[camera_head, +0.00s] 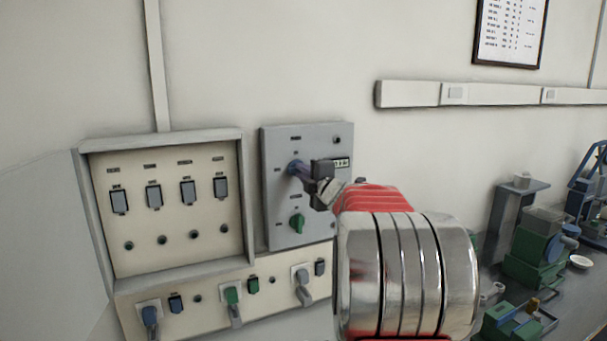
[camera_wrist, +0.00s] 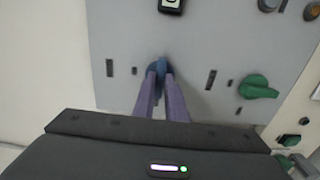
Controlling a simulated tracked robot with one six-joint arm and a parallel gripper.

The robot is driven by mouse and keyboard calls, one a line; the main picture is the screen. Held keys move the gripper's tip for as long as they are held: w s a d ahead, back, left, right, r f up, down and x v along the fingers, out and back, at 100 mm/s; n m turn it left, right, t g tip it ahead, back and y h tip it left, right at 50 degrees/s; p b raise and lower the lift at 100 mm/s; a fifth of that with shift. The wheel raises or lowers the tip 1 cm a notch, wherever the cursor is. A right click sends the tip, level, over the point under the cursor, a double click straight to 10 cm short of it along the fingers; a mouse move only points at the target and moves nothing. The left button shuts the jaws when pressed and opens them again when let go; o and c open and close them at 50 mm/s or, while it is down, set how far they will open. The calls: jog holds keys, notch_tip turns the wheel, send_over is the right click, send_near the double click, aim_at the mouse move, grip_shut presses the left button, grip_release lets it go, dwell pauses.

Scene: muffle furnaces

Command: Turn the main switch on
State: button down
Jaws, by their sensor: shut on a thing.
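A grey switch panel (camera_head: 279,222) hangs on the wall at mid-view, right of the open breaker box. In the wrist view the same panel (camera_wrist: 120,40) fills the upper part. A blue rotary switch (camera_wrist: 160,66) is on this panel. My gripper (camera_head: 294,168) reaches the panel's upper part, and its two purple fingers (camera_wrist: 162,76) are shut on the blue switch. The fingers hide part of the knob, so its exact angle is hard to tell. A green knob (camera_head: 297,223) sits lower on the panel and also shows in the wrist view (camera_wrist: 258,87).
A breaker box (camera_head: 245,215) with several dark switches is to the left, its door (camera_head: 45,235) swung open. Plugs and sockets line the strip (camera_head: 270,290) below. A bench with green equipment (camera_head: 530,255) stands at the right.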

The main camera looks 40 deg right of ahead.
jog(key=shift+f+m, duration=0.2)
jog(key=shift+m, duration=0.2)
jog(key=m, duration=1.7)
jog(key=shift+f, duration=0.2)
jog(key=c, duration=2)
grip_release()
jog(key=shift+c, duration=0.2)
jog(key=shift+o, duration=1.2)
jog(key=shift+r, duration=0.25)
